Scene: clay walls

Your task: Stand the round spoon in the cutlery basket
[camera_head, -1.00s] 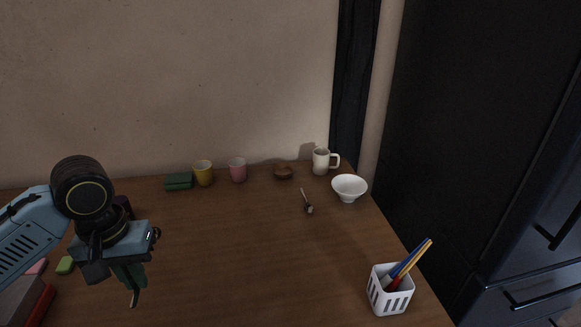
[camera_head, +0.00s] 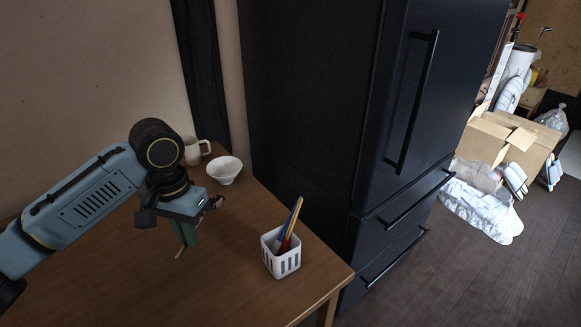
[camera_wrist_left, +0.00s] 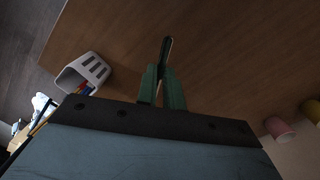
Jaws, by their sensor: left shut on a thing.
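My left gripper (camera_head: 187,236) is above the table, left of the cutlery basket and apart from it. Its green fingers also show in the left wrist view (camera_wrist_left: 162,88), shut on a slim piece, seemingly the round spoon (camera_wrist_left: 166,48). Only a narrow dark end with a pale edge shows there; a small tip shows below the fingers in the head view (camera_head: 180,253). The bowl of the spoon cannot be made out. The white slotted cutlery basket (camera_head: 284,264) stands upright near the table's right edge, with blue, yellow and red utensils in it. It also shows in the left wrist view (camera_wrist_left: 97,70).
A white bowl (camera_head: 224,170) and a pale mug (camera_head: 193,151) stand at the back of the wooden table (camera_head: 230,300). A dark fridge (camera_head: 330,110) rises just beyond the right edge. Pink (camera_wrist_left: 277,127) and yellow (camera_wrist_left: 313,109) cups show in the left wrist view.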

